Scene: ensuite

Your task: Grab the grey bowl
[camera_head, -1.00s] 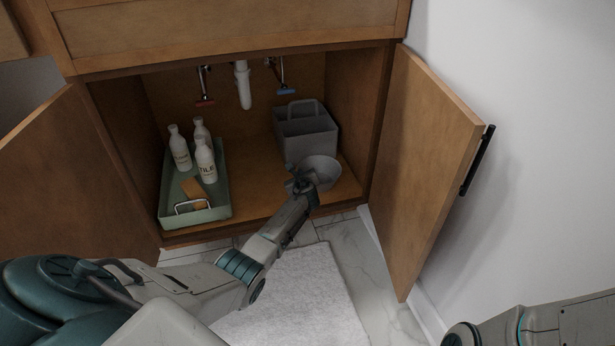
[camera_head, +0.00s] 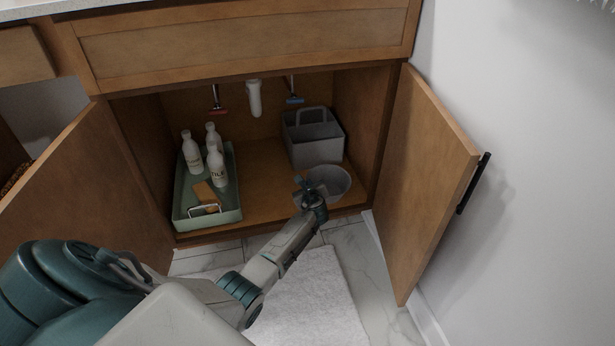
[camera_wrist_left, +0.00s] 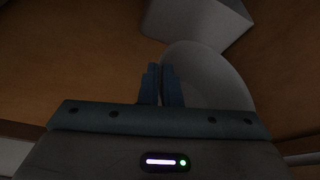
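The grey bowl (camera_head: 332,180) is at the front right of the open cabinet, in front of a grey caddy. My left gripper (camera_head: 303,187) is at the bowl's left rim in the head view. In the left wrist view, its two blue fingers (camera_wrist_left: 159,84) are close together, with the left wall of the bowl (camera_wrist_left: 215,80) running in between them. They appear shut on that wall, though the contact itself is dark and hard to see. The bowl's opening faces up toward the head camera. My right gripper is out of view.
The grey caddy (camera_head: 312,143) stands close behind the bowl. A green tray (camera_head: 230,205) with white bottles (camera_head: 191,152) is at the left. The open doors (camera_head: 432,165) flank the cabinet. A white mat (camera_head: 310,300) lies on the floor.

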